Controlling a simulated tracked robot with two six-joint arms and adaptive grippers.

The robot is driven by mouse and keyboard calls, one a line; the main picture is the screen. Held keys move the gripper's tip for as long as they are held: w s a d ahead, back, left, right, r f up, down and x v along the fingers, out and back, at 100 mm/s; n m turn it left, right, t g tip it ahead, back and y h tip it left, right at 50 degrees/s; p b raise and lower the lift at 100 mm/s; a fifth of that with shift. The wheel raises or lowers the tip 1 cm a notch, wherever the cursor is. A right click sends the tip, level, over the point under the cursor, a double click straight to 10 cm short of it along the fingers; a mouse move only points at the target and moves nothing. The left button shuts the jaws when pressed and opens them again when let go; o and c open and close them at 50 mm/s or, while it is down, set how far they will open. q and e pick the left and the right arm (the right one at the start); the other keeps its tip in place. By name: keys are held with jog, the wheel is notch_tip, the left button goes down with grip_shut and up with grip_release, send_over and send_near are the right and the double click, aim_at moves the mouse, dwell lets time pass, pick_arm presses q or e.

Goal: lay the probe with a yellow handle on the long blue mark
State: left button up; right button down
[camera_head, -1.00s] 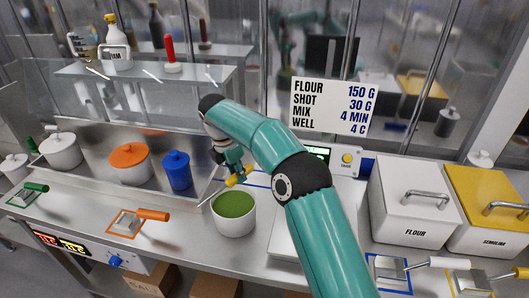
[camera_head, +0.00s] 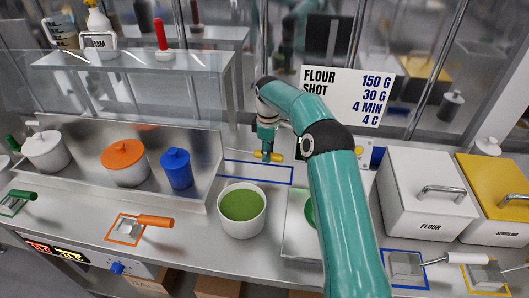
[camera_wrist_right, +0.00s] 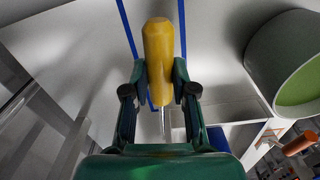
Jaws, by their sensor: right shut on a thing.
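The probe's yellow handle (camera_head: 268,156) is held in my right gripper (camera_head: 267,150), above the back of the counter. In the right wrist view the yellow handle (camera_wrist_right: 158,55) sits between the two fingers of my right gripper (camera_wrist_right: 159,92), with a thin metal shaft (camera_wrist_right: 163,122) running back below it. The long blue mark (camera_head: 258,182) is a thin outlined rectangle on the counter, just below the probe in the head view. Its blue lines also show beyond the handle in the right wrist view (camera_wrist_right: 127,25). Whether the probe touches the counter is unclear. My left gripper is out of view.
A white pot with green contents (camera_head: 242,207) stands in front of the blue mark. A blue canister (camera_head: 177,169) and orange-lidded pot (camera_head: 124,163) stand to the left. A white flour bin (camera_head: 425,190) is at the right. My right arm hides part of the scale area.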

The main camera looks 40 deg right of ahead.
jog(key=shift+s+d+f+b, duration=0.1)
jog(key=shift+s+f+b, duration=0.15)
jog(key=shift+f+b, duration=0.6)
notch_tip(320, 180, down, 4)
jog(key=b, duration=0.3)
jog(key=shift+c, duration=0.3)
grip_release()
jog(key=shift+w+r, duration=0.1)
dwell(0.5)
notch_tip(320, 180, up, 5)
jog(key=p, duration=0.5)
jog(key=shift+r, duration=0.15)
jog(key=shift+r+p, duration=0.95)
jog(key=shift+r, duration=0.35)
